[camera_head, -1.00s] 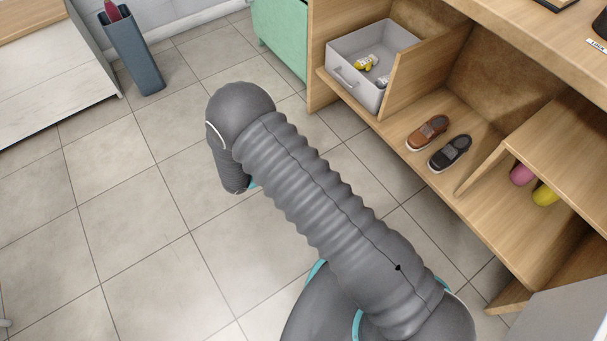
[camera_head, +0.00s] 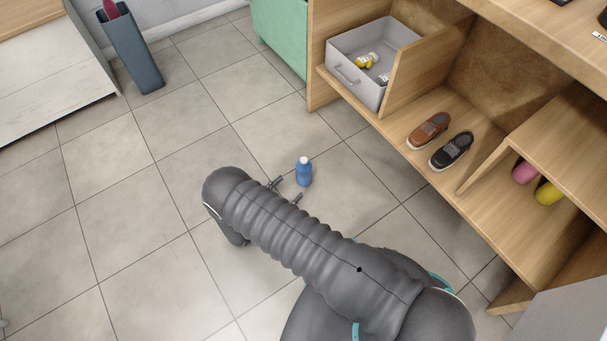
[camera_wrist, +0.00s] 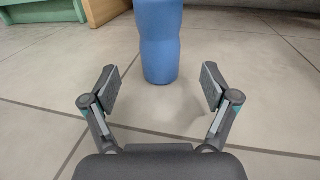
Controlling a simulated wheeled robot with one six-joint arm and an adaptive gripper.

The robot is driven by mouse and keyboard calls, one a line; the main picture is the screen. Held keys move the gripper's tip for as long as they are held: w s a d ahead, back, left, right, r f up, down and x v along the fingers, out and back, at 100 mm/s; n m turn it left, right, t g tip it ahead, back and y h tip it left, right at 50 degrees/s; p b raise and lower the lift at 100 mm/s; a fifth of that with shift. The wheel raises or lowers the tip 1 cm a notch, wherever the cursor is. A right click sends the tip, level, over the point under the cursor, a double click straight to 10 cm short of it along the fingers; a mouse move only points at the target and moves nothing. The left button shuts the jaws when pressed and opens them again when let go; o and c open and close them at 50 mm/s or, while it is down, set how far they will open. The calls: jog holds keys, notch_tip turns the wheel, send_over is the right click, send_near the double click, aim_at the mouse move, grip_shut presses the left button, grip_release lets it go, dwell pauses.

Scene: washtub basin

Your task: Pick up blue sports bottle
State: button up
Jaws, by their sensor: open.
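The blue sports bottle (camera_head: 304,174) stands upright on the tiled floor and has a white cap. In the wrist view the blue bottle (camera_wrist: 159,45) is straight ahead, with its top cut off by the picture's edge. My gripper (camera_head: 286,190) is low over the floor, pointing at the bottle from its left. In the wrist view my gripper (camera_wrist: 158,90) is open, its two fingers spread to either side of the bottle's line. The bottle's base shows just beyond the fingertips, and the fingers appear not to touch it.
A wooden shelf unit (camera_head: 437,178) stands to the right, holding a grey bin (camera_head: 345,80), a brown shoe (camera_head: 428,131) and a black shoe (camera_head: 451,151). A green cabinet (camera_head: 281,37) is behind. A dark tall bin (camera_head: 134,52) stands at the back left. Floor around the bottle is clear.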

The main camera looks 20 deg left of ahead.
aim_at(298, 179)
jog(key=shift+x, duration=3.8)
jog(key=shift+r, duration=0.2)
jog(key=c, duration=1.6)
jog(key=shift+c, duration=0.2)
jog(key=shift+r, duration=0.15)
